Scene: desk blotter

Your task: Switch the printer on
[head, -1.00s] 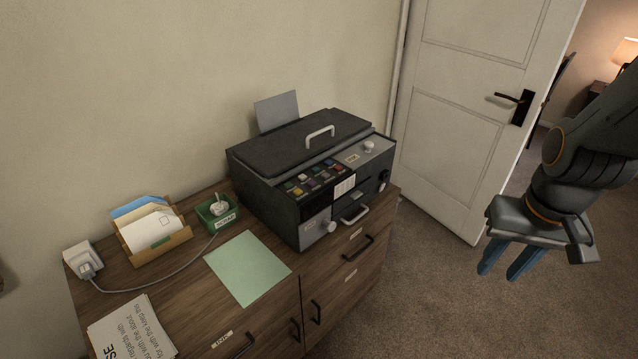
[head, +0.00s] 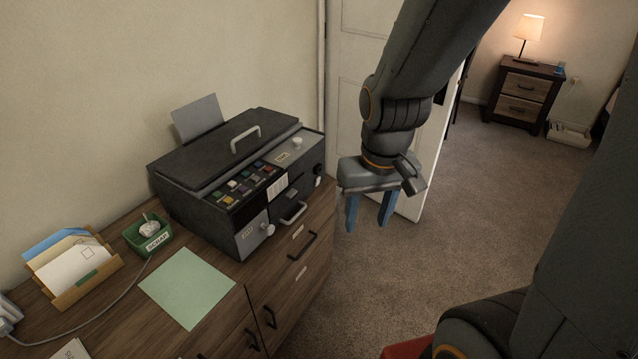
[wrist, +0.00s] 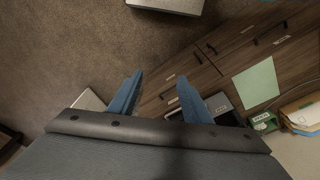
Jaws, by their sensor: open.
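The printer (head: 215,165) is a dark box with a lid handle, on the wooden cabinet against the wall in the head view. Its front panel has several coloured buttons (head: 245,184), a pale knob (head: 297,143) on top at the right, and a dark knob (head: 318,181) on the front right. In the wrist view only a grey part of the printer (wrist: 219,103) shows, mostly hidden behind a finger. My gripper (head: 368,224) is open and empty, its blue fingers pointing down over the floor to the right of the printer. They also show in the wrist view (wrist: 158,92).
On the cabinet (head: 112,320) are a green sheet (head: 187,287), a green box (head: 148,236), a letter holder (head: 75,268) and a cord. An open door (head: 352,80) stands behind my arm.

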